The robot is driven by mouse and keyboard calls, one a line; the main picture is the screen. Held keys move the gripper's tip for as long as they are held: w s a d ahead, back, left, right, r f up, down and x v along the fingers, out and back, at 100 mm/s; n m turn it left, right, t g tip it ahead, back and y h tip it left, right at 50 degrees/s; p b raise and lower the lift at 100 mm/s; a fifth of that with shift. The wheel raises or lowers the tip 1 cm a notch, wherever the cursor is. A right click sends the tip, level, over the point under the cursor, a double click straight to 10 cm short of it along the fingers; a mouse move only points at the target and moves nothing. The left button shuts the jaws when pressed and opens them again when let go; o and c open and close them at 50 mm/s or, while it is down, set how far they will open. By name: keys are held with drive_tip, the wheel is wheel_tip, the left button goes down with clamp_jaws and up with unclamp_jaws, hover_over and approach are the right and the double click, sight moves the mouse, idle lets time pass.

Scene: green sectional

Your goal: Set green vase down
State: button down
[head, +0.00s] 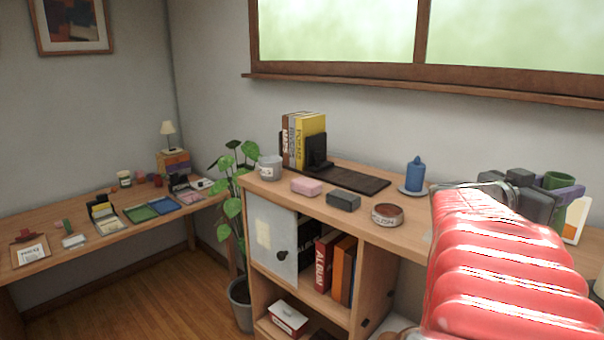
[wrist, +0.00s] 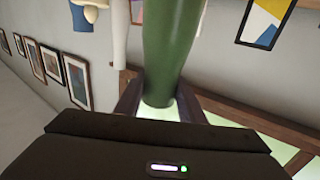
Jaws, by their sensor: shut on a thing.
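The green vase (head: 559,181) is at the right of the head view, over the cabinet top (head: 455,218). My gripper (head: 568,194) is shut on it, with a finger across its side. The red ribbed sleeve of my arm covers part of the view in front of it. In the wrist view the green vase (wrist: 168,45) runs up between the two dark fingers of my gripper (wrist: 160,103). I cannot tell whether the vase's base touches the cabinet top.
A blue candle (head: 415,174) on a saucer, a round tin (head: 387,215), a dark box (head: 343,200) and a pink box (head: 306,187) stand left of my arm. A white card (head: 577,220) is close beside the vase. Bare wood shows between tin and arm.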

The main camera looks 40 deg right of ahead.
drive_tip(key=shift+f, duration=1.9)
drive_tip(key=c, duration=1.2)
unclamp_jaws()
drive_tip(key=shift+f, duration=0.1)
drive_tip(key=shift+w+a, duration=0.2)
drive_tip(key=shift+a, duration=0.3)
drive_tip(key=shift+v, duration=3.25)
drive_tip(key=shift+w, duration=0.1)
